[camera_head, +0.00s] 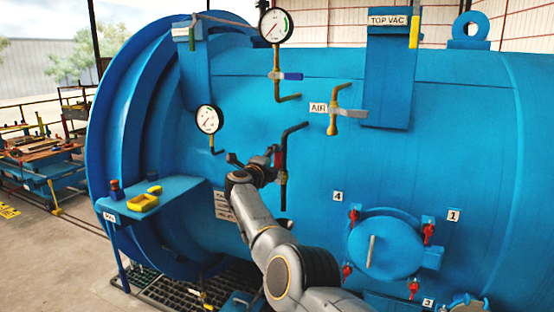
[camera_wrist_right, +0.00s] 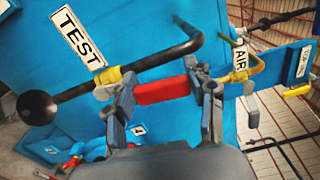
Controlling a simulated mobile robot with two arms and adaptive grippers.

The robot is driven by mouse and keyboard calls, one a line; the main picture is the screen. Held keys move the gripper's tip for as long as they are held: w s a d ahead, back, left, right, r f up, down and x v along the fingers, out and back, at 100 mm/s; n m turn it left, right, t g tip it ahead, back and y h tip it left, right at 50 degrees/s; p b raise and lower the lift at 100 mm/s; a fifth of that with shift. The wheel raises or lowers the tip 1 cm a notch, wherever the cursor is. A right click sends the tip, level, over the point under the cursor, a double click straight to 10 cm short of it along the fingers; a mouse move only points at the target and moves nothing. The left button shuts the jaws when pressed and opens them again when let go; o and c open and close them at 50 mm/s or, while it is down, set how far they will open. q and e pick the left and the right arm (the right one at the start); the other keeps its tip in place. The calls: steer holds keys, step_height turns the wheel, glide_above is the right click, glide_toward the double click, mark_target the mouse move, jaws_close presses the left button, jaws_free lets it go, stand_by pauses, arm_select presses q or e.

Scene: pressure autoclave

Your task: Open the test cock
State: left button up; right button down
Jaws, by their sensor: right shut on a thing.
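The test cock's red lever (camera_wrist_right: 162,91) shows in the right wrist view beside its brass body (camera_wrist_right: 112,82), under a TEST label (camera_wrist_right: 78,38). The lever makes a small angle with the dark bent pipe (camera_wrist_right: 160,58). My right gripper (camera_wrist_right: 165,97) has a finger at either end of the red lever and is shut on it. In the head view the right gripper (camera_head: 272,160) is at the bent pipe (camera_head: 292,130) on the blue vessel, and hides most of the cock. My left gripper is not in view.
The AIR cock (camera_head: 333,116) is to the upper right. Gauges (camera_head: 209,119) (camera_head: 276,25) stand above and to the left. A small blue shelf (camera_head: 165,197) juts out at left. A round hatch (camera_head: 385,246) with red clamps is lower right. A black ball knob (camera_wrist_right: 38,107) is near the lever.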

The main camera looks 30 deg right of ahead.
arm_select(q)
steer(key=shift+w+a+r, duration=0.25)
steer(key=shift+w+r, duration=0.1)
arm_select(e)
steer(key=shift+w+a+n, duration=0.25)
steer(key=shift+w+n, duration=0.05)
steer(key=shift+n, duration=0.3)
steer(key=c, duration=0.7)
jaws_free()
steer(key=shift+c, duration=0.2)
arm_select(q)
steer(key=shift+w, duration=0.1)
arm_select(e)
steer(key=shift+w+f, duration=0.1)
steer(key=v, duration=0.7)
steer(key=shift+a, duration=0.3)
